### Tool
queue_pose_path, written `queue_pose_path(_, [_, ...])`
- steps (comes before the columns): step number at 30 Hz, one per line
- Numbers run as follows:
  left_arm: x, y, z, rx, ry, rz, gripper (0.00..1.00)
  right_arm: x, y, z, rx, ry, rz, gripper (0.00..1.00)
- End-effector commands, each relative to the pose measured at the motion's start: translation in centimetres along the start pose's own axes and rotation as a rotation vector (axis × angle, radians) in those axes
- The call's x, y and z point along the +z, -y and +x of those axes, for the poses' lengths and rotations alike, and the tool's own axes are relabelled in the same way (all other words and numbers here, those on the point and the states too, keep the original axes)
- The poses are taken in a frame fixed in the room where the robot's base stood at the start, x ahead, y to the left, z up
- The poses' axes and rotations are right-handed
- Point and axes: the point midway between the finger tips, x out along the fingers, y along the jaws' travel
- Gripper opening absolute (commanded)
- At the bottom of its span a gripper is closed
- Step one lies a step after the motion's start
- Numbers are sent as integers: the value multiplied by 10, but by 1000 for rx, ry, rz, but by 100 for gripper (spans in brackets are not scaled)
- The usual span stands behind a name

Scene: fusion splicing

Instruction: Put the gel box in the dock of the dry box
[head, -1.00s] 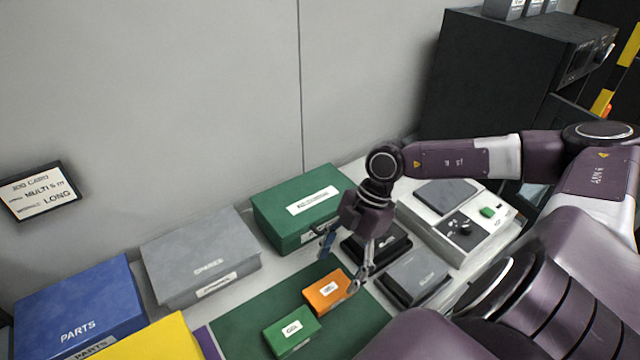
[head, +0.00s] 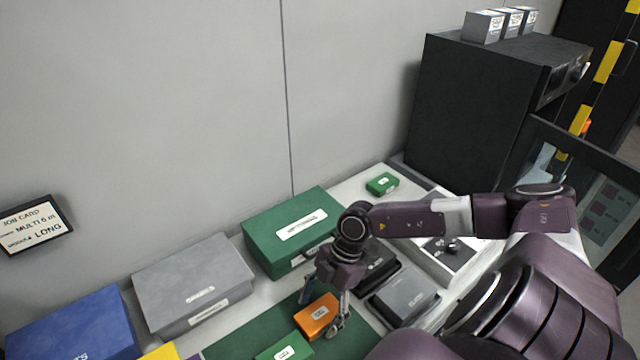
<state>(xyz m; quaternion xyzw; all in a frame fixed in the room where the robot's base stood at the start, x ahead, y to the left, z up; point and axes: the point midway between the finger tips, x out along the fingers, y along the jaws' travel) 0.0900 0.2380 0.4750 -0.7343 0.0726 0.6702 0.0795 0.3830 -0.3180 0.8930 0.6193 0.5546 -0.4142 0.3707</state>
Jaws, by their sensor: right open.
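An orange box (head: 314,318) with a white label lies on the green mat (head: 236,345). A green box (head: 285,348) lies in front of it, cut by the lower edge. Their labels are too small to read, so I cannot tell which is the gel box. My right gripper (head: 323,310) is open and low over the orange box, one finger on each side of it in the picture. I cannot tell if they touch. The black cabinet (head: 470,105) at the back right may be the dry box. No dock is visible. My left gripper is not in view.
A large green case (head: 292,232), a grey case (head: 192,285) and a blue parts box (head: 72,325) line the wall. Behind my right arm lie a small green box (head: 382,184) and a white device. A dark-framed glass door (head: 597,190) stands open at the right.

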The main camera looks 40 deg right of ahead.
Motion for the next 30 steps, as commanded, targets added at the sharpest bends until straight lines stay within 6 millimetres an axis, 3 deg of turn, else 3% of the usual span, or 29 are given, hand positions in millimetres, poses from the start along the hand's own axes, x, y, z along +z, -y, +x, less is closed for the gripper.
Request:
queue_pose_path(24, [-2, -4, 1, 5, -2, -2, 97, 2, 0, 4, 0, -1, 0, 68])
queue_pose_path(30, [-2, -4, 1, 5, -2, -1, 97, 2, 0, 4, 0, -1, 0, 47])
